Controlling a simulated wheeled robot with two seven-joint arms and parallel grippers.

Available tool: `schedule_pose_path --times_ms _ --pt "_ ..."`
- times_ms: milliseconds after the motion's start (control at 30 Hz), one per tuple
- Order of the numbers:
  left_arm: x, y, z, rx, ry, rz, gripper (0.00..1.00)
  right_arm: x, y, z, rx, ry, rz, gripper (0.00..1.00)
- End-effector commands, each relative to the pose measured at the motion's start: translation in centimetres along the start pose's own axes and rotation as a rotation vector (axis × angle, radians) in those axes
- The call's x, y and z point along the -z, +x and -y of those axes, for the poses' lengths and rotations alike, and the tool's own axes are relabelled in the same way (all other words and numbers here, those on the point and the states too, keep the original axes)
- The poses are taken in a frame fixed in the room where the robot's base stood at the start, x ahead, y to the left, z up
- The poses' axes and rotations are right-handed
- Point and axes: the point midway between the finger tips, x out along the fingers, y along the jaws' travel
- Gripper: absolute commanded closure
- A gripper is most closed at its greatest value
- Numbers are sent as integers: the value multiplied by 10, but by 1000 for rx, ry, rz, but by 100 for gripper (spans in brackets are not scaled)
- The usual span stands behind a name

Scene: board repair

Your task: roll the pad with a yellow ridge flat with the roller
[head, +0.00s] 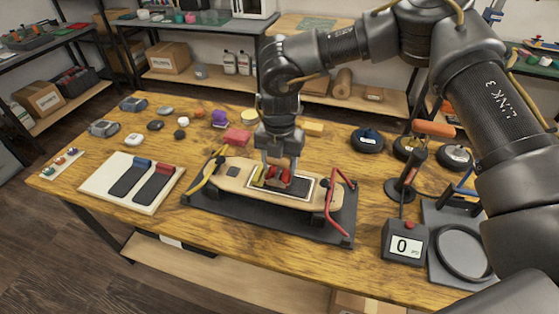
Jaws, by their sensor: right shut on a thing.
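A skateboard deck (226,179) lies upside down on a dark stand. The dark pad (303,188), with a light border around it, lies on the deck's middle, and its yellow ridge (259,175) shows at the left end. My right gripper (278,176) comes down from above onto the ridge end of the pad. The roller (433,129) seems to be the orange cylinder on a dark stem, upright in a stand at the right, apart from the gripper. My left gripper is not in view.
A pale board (98,186) with two dark strips lies at left. A red clamp (340,205) and a yellow clamp (204,178) flank the deck. A scale reading 0 (404,245) stands front right. Several small items and discs lie behind.

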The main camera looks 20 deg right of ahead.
Motion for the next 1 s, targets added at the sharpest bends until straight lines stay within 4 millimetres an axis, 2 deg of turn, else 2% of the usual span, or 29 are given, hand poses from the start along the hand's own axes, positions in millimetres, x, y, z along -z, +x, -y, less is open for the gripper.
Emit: schedule_pose_path --times_ms 767,1000 --pt "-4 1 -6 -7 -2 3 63 0 3 0 0 1 0 64" --pt "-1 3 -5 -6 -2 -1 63 0 6 0 0 1 0 64"
